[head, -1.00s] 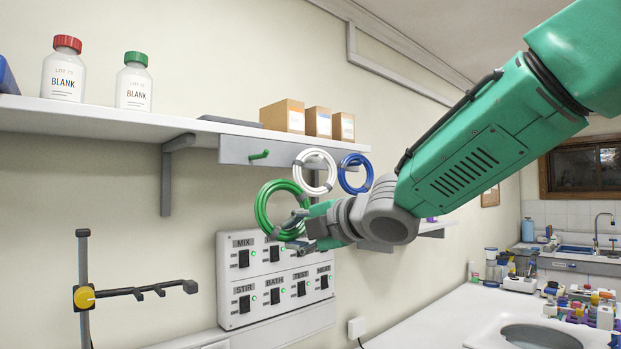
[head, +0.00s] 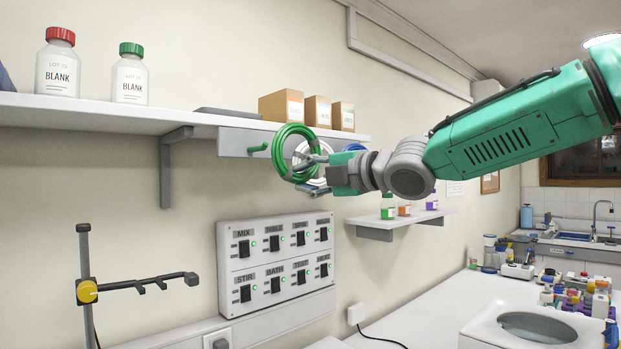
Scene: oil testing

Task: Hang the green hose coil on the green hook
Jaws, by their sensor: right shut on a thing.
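The green hose coil (head: 276,152) is held upright in my right gripper (head: 318,173), which is shut on its right side. The green hook (head: 258,148) sticks out from the grey rail under the shelf, just left of the coil. The coil is at about the hook's height, and a gap shows between them in the picture. I cannot tell the depth between coil and rail. My left gripper is not in view.
A white coil (head: 322,148) is partly hidden behind the green coil and my gripper. The grey rail (head: 232,142) sits under the shelf (head: 90,108), which carries bottles and boxes. A switch panel (head: 278,258) is below.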

